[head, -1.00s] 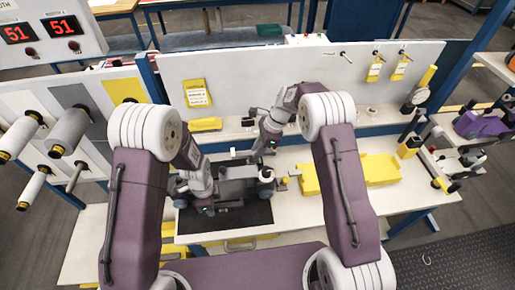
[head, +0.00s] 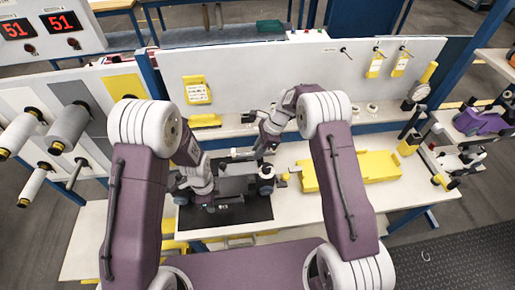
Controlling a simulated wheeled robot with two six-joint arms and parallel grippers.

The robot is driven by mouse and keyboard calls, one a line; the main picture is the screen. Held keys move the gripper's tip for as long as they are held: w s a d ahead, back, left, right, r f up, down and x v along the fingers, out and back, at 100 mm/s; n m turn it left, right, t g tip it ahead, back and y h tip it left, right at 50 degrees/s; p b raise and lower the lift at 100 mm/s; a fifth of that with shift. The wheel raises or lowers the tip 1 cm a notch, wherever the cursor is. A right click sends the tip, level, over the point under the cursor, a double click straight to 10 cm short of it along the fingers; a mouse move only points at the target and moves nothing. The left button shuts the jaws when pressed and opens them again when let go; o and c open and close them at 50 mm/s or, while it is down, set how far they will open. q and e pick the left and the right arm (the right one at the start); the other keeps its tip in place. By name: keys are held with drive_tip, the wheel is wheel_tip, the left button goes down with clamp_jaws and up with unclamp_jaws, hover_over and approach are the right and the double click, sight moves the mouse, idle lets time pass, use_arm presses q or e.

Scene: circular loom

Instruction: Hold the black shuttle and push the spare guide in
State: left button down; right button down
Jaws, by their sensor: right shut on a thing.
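The black shuttle (head: 238,186) is a dark, long body with grey wheel-like parts at its ends, lying on a black mat (head: 240,214) on the white table. My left gripper (head: 206,203) is low at the shuttle's left end, beside or on it; its jaws are too small and dark to read. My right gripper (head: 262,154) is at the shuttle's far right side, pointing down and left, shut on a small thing. That thing is probably the spare guide, but it is mostly hidden by the fingers, and I cannot tell whether it touches the shuttle.
A yellow tray (head: 372,168) lies right of the shuttle, with a small dark and brass-coloured piece (head: 284,177) between them. A white panel (head: 300,78) closes off the back. Thread spools (head: 68,125) stick out at the left. The table's front right is clear.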

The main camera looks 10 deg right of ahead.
drive_tip(key=c, duration=1.2)
unclamp_jaws()
drive_tip(key=shift+f, duration=0.2)
drive_tip(key=shift+r, duration=0.1)
drive_tip(key=v, duration=1.2)
drive_tip(key=shift+s, duration=0.1)
